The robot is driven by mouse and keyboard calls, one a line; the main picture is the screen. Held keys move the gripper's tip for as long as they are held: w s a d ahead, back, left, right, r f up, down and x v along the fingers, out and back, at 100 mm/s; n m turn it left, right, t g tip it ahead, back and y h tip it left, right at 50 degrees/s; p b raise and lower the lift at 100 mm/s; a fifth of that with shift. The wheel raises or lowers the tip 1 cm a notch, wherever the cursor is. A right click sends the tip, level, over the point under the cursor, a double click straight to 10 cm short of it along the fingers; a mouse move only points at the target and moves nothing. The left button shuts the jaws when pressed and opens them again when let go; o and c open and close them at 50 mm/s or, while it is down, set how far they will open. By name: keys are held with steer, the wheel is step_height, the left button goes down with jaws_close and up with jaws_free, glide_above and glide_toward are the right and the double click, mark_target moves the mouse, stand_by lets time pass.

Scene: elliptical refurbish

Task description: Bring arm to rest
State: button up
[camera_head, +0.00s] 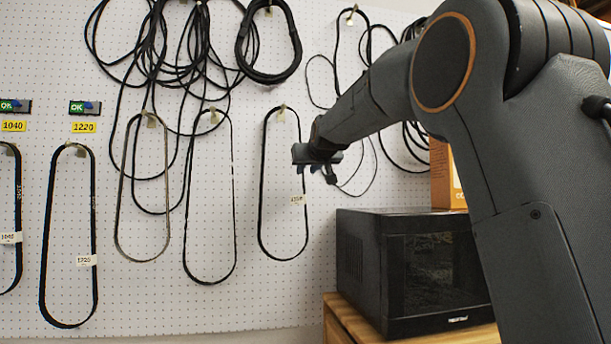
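My arm reaches in from the right side of the head view, bent at its large joint, towards the pegboard. My gripper (318,170) is at the arm's far end, just right of a black belt loop (264,190) with a white tag. The gripper's tip overlaps the right edge of that belt in the picture. I cannot tell whether they touch. The fingers are small and dark, so I cannot tell whether they are open or shut, or whether anything is held.
A white pegboard (245,305) carries several hanging belts and coiled black cables (268,75). A black microwave (410,270) stands on a wooden table (350,325) below my arm, with an orange box (442,175) behind. Yellow labels (84,127) are at the left.

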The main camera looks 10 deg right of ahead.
steer(key=shift+b+v, duration=0.85)
steer(key=shift+v, duration=1.7)
steer(key=s+f+g, duration=0.2)
steer(key=s+f, duration=0.2)
steer(key=f, duration=0.8)
steer(key=s+f+g, duration=0.3)
steer(key=s+f, duration=0.1)
steer(key=f, duration=0.8)
steer(key=s+f+g, duration=0.2)
steer(key=s+f, duration=0.2)
steer(key=f, duration=0.8)
steer(key=s+f+g, duration=0.7)
steer(key=s+f, duration=1.6)
steer(key=s, duration=0.5)
steer(key=shift+a+f+m, duration=0.25)
steer(key=shift+f+m, duration=0.05)
steer(key=shift+w, duration=0.1)
